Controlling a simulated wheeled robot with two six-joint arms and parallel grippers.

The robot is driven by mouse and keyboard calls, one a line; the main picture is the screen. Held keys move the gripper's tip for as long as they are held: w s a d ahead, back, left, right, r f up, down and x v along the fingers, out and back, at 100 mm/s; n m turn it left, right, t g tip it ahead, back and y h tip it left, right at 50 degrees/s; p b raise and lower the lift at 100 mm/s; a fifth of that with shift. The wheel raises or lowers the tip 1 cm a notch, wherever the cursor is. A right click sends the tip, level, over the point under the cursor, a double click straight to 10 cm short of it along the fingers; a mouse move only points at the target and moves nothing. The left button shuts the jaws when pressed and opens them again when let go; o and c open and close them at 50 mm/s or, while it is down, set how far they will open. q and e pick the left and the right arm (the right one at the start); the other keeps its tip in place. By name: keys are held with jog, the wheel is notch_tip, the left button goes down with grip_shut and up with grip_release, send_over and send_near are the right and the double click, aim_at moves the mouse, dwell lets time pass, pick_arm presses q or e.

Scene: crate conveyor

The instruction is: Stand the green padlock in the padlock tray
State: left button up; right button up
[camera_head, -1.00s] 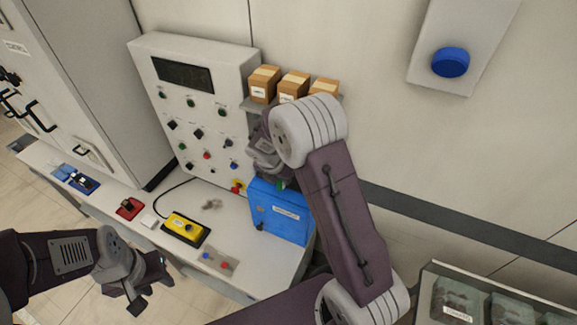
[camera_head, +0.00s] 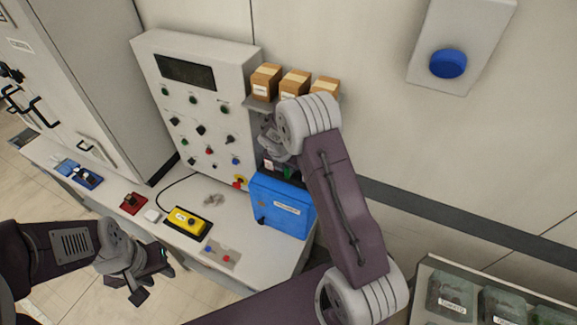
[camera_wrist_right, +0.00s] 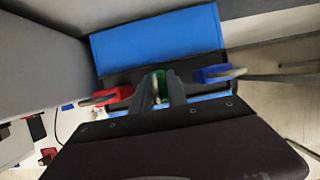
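The green padlock (camera_wrist_right: 160,88) shows as a narrow strip between the fingers of my right gripper (camera_wrist_right: 162,92), which are closed on it. It also shows as a small green patch in the head view (camera_head: 288,172). My left gripper (camera_head: 152,282) is open and empty in front of the desk.
The blue box (camera_head: 283,205) stands on the desk beside the control panel (camera_head: 205,90). A shelf with small cartons (camera_head: 295,84) is close above my right gripper. A yellow switch box (camera_head: 187,222) and a small button plate (camera_head: 220,254) lie on the desk.

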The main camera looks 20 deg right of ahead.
jog(key=o, duration=0.4)
jog(key=shift+d, duration=0.1)
jog(key=shift+w, duration=0.1)
jog(key=shift+r, duration=0.1)
jog(key=v, duration=0.4)
jog(key=shift+r, duration=0.15)
jog(key=s+a+b, duration=0.5)
jog(key=s+a, duration=0.3)
jog(key=a, duration=0.1)
jog(key=s+m+y, duration=0.1)
jog(key=s+m, duration=0.4)
jog(key=m, duration=0.4)
jog(key=s+d+m+g+y, duration=0.1)
jog(key=s+m, duration=0.4)
jog(key=m, duration=0.4)
jog(key=s+d+m+y, duration=0.1)
jog(key=s+m, duration=0.4)
jog(key=m, duration=0.3)
jog(key=shift+s+d+f+m+g+y, duration=0.1)
jog(key=shift+s+f+m+g+y, duration=0.2)
jog(key=shift+m+g, duration=0.1)
